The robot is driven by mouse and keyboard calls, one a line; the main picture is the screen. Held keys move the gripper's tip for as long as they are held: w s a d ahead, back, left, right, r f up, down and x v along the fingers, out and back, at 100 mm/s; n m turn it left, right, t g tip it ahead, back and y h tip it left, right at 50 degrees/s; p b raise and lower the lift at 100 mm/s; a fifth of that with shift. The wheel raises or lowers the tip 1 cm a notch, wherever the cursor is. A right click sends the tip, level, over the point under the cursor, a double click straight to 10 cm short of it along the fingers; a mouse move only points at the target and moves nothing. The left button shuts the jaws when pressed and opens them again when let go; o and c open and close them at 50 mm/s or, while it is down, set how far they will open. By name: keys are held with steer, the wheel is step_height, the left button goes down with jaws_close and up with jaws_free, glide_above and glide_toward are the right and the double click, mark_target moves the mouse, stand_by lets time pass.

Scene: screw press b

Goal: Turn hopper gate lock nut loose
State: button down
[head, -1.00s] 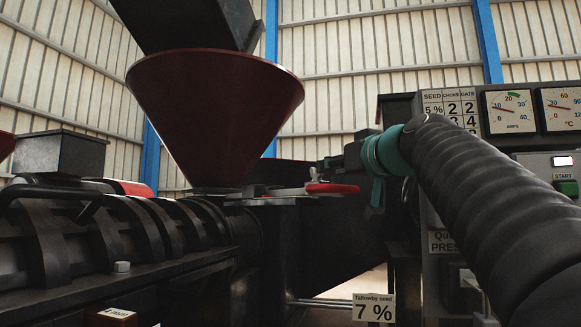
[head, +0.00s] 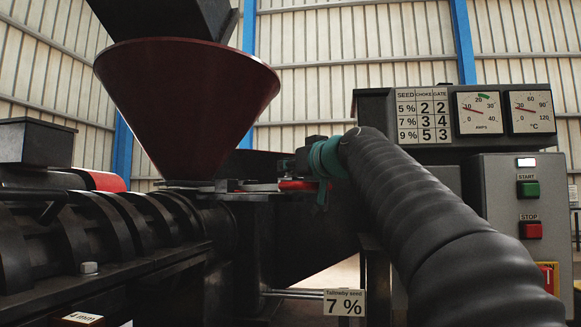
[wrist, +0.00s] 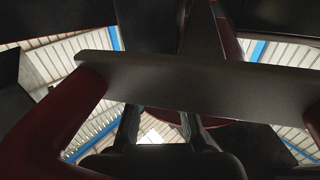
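The dark red hopper (head: 185,95) stands at left centre in the head view. Under its outlet is the flat gate assembly with a red handle (head: 297,185). My gripper (head: 288,164) is small and dark here, just above and beside this handle. The lock nut cannot be made out now; the gripper and wrist are close to where it showed earlier. In the wrist view two dark fingers of my gripper (wrist: 158,122) stand apart with light between them. A dark bar (wrist: 200,85) crosses in front and hides their tips. I cannot tell whether they touch anything.
The ribbed press barrel (head: 95,225) fills the lower left. A card reading 7 % (head: 344,303) hangs below the gate. A SEED, CHOKE, GATE chart (head: 422,115) and dials stand at right, above a control box (head: 515,200) with start and stop buttons.

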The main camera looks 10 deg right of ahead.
steer(key=shift+f+y, duration=0.1)
steer(key=shift+y, duration=0.2)
steer(key=shift+w+d+n+g+y+b, duration=0.15)
steer(key=shift+n+g+y+b, duration=0.25)
steer(key=shift+n+y+b, duration=0.35)
steer(key=n+g+y, duration=0.1)
steer(key=n+y, duration=0.1)
steer(key=y, duration=0.1)
steer(key=shift+g, duration=0.3)
steer(key=shift+n+g+y, duration=0.6)
steer(key=shift+n+y, duration=0.05)
steer(key=shift+y, duration=0.1)
steer(key=c, duration=1.2)
jaws_free()
steer(key=shift+c, duration=0.2)
